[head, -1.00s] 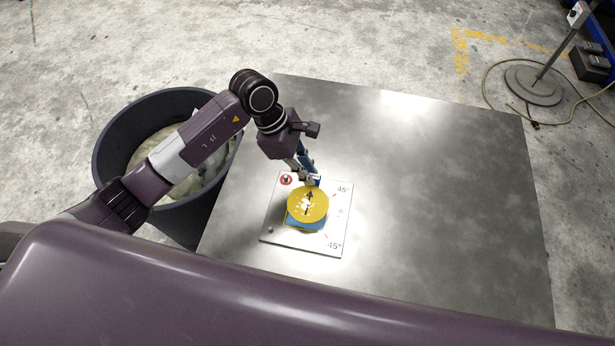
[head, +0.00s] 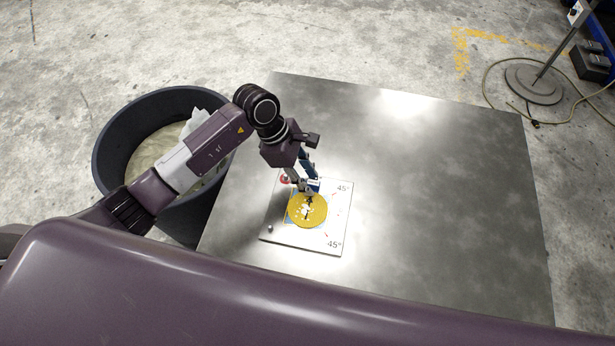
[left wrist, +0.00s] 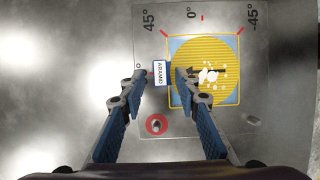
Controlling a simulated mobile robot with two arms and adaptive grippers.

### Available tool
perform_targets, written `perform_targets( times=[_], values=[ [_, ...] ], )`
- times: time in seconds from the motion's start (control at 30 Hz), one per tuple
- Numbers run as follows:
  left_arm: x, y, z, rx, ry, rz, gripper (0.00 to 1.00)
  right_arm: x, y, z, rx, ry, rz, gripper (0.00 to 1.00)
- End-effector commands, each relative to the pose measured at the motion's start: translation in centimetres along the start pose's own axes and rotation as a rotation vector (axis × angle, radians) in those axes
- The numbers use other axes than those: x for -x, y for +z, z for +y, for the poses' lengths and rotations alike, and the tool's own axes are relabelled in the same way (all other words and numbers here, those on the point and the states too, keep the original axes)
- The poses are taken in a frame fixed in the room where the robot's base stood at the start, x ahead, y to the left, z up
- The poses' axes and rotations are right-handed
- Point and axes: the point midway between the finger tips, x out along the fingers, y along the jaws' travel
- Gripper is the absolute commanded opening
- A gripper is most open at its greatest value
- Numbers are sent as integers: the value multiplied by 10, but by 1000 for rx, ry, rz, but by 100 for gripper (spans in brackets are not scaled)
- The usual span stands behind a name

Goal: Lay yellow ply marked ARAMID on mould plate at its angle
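The yellow ply (head: 300,216) is a ribbed round sheet with a black arrow and pale specks. It appears to lie flat over a light blue square (head: 289,221) on the mould plate (head: 330,246). In the left wrist view the yellow ply (left wrist: 224,88) has a tab marked ARAMID (left wrist: 160,73) on its left side. My left gripper (head: 309,188) is low over the plate at the tab. In the left wrist view its fingers (left wrist: 161,76) stand apart either side of the tab, with gaps showing. My right gripper is not in view.
The plate carries 45°, 0° and -45° marks along one side and a red round mark (left wrist: 156,124) near a corner. The metal table (head: 440,200) is clear to the right. A dark bin (head: 110,150) with pale material stands left of the table.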

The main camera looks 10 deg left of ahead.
Motion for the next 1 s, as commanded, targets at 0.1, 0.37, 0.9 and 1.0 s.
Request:
perform_targets(
  times=[0.1, 0.37, 0.9, 1.0],
  values=[
    [2, 1, 0, 0, -1, -1, 30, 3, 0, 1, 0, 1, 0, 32],
    [40, 0, 2, -3, 7, 2, 30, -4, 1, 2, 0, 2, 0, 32],
    [122, 1, 0, 0, 0, 0, 30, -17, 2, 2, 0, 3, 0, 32],
    [123, 1, 0, 0, 0, 0, 30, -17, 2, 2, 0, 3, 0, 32]
  ],
)
